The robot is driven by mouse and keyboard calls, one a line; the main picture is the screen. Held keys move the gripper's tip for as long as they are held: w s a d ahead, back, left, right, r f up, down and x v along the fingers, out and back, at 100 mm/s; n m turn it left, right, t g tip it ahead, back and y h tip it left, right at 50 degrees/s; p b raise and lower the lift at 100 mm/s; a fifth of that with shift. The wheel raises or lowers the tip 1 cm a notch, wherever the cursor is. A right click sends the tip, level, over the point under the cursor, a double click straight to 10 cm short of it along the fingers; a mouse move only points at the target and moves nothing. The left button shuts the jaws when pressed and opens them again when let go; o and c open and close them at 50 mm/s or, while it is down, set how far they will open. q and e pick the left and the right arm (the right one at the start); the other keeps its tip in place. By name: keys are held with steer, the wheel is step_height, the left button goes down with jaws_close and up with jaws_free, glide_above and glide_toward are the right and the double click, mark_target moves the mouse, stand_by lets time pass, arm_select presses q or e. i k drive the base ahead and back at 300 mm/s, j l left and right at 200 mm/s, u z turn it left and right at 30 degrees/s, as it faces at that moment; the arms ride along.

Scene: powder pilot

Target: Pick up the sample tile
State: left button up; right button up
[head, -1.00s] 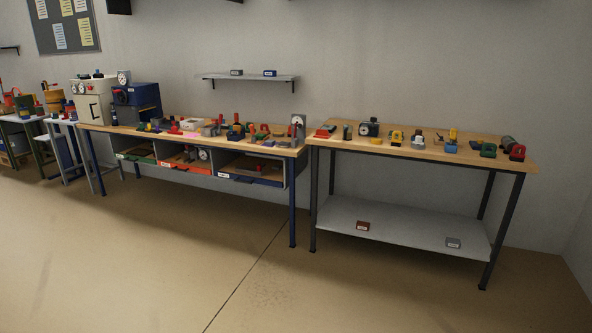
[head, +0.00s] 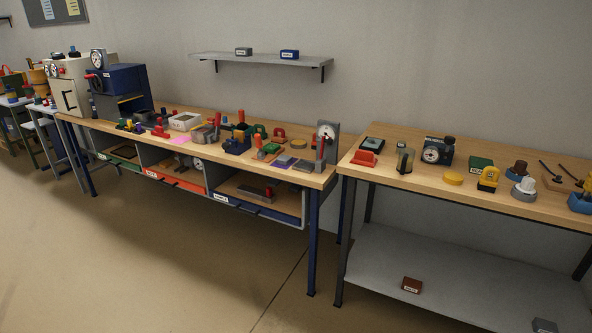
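I cannot tell for sure which thing is the sample tile. A pink flat sheet (head: 181,140) lies farther left on the same bench. These are small in the head view and their details are unclear. Neither of my grippers shows in the head view.
A wall shelf (head: 262,60) carries two labelled boxes. A narrow gap separates the benches. Open floor (head: 150,260) lies in front.

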mark_target(284, 160)
steer(key=i+u, duration=0.1)
steer(key=i, duration=0.2)
steer(key=i+j+z, duration=0.25)
steer(key=i+j, duration=0.25)
steer(key=i, duration=0.2)
